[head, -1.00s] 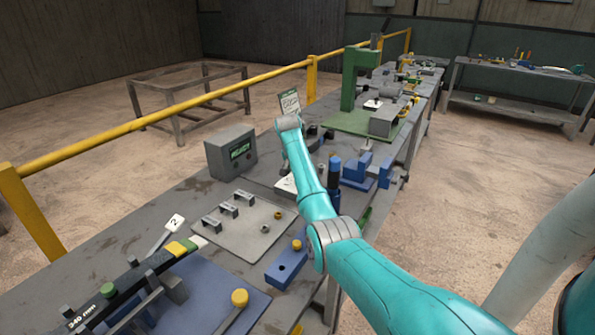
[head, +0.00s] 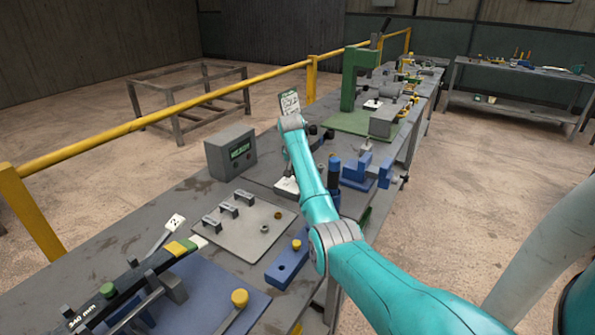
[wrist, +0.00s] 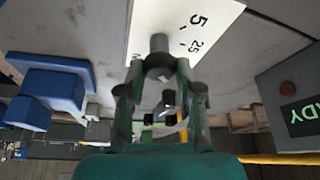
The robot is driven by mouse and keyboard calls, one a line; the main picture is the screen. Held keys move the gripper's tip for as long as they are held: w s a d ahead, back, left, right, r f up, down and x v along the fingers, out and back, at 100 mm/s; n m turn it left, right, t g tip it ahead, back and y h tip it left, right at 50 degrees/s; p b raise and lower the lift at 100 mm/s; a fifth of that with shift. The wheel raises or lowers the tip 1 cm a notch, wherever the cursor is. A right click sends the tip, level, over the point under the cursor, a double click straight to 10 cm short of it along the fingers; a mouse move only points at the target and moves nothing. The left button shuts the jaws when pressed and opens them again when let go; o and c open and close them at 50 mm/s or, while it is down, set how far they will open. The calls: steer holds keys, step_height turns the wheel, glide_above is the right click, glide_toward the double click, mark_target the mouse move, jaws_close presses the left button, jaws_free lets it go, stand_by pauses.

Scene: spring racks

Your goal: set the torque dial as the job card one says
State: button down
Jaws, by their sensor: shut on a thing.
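In the wrist view, my gripper (wrist: 157,78) is shut on a grey dial knob (wrist: 158,52), with a finger on either side of it. The knob stands in front of a white scale plate (wrist: 205,18) with black marks, and "5" and "25" are readable. The knob's pointer and set value cannot be made out. In the head view, the white plate (head: 286,186) shows beside my teal forearm, which hides the knob and the gripper. A card (head: 289,103) with small writing stands beyond my arm on the bench; its text is too small to read.
A grey box with a green READY display (head: 240,150) stands left of my arm; it also shows in the wrist view (wrist: 300,112). A blue vise-like block (head: 357,168) is right of the arm. A plate with several handles (head: 240,226) lies nearer. A yellow rail (head: 180,118) runs behind.

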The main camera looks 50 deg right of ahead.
steer(key=n+t, duration=0.1)
steer(key=n, duration=0.3)
steer(key=shift+s+d+y, duration=0.1)
steer(key=shift+y, duration=0.3)
steer(key=shift+n+t+y, duration=0.35)
steer(key=shift+n+y, duration=0.05)
steer(key=shift+n, duration=0.75)
steer(key=shift+n+t+y, duration=0.35)
steer(key=shift+n+y, duration=0.05)
steer(key=shift+n, duration=0.75)
steer(key=c, duration=0.8)
jaws_free()
steer(key=shift+o, duration=0.2)
steer(key=shift+r, duration=0.1)
steer(key=v, duration=1.1)
steer(key=shift+r, duration=0.35)
steer(key=shift+s, duration=0.2)
